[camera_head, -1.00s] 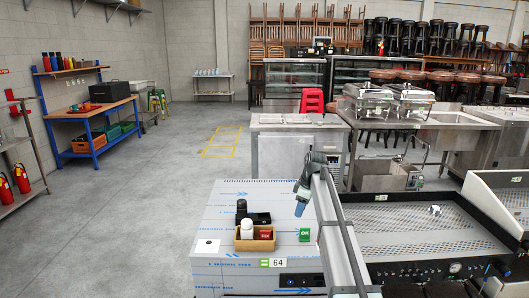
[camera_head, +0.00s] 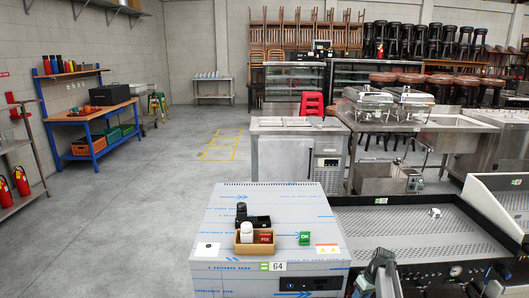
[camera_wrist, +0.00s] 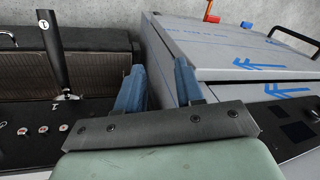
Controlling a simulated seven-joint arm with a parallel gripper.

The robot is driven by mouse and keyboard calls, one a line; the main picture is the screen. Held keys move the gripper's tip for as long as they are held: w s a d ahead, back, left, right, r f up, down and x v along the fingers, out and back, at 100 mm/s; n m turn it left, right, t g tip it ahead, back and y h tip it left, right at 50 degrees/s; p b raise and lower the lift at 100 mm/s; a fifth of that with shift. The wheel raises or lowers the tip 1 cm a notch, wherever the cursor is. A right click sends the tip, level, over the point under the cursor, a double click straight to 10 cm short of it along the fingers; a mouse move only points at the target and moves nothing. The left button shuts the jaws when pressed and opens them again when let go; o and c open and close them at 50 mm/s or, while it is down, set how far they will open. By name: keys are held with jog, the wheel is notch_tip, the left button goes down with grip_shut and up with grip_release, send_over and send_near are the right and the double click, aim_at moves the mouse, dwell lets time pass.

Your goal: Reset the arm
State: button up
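My gripper (camera_head: 362,286) shows at the bottom edge of the head view, beside the right front corner of the blue-marked steel cabinet (camera_head: 222,222). In the wrist view my gripper (camera_wrist: 160,86) has its two blue fingers apart with nothing between them. It points down at the gap between the cabinet (camera_wrist: 225,45) and the dark appliance (camera_wrist: 80,75) on the left. Part of my arm is cut off by the bottom edge of the head view.
A perforated steel worktop (camera_head: 400,228) lies to the right.

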jog(key=s+a+f+m+g+h, duration=0.1)
jog(key=s+a+f, duration=0.5)
jog(key=s, duration=0.9)
jog(key=s+a+f+m+g+h, duration=0.1)
jog(key=s+a+f+g, duration=0.2)
jog(key=s+a+f, duration=0.3)
jog(key=s+a+f+m+g, duration=0.2)
jog(key=s+a+f, duration=0.5)
jog(key=s, duration=1.9)
notch_tip(320, 180, down, 6)
jog(key=shift+r+g+h, duration=0.25)
jog(key=shift+g+h, duration=0.15)
jog(key=shift+g, duration=0.1)
jog(key=shift+s, duration=0.1)
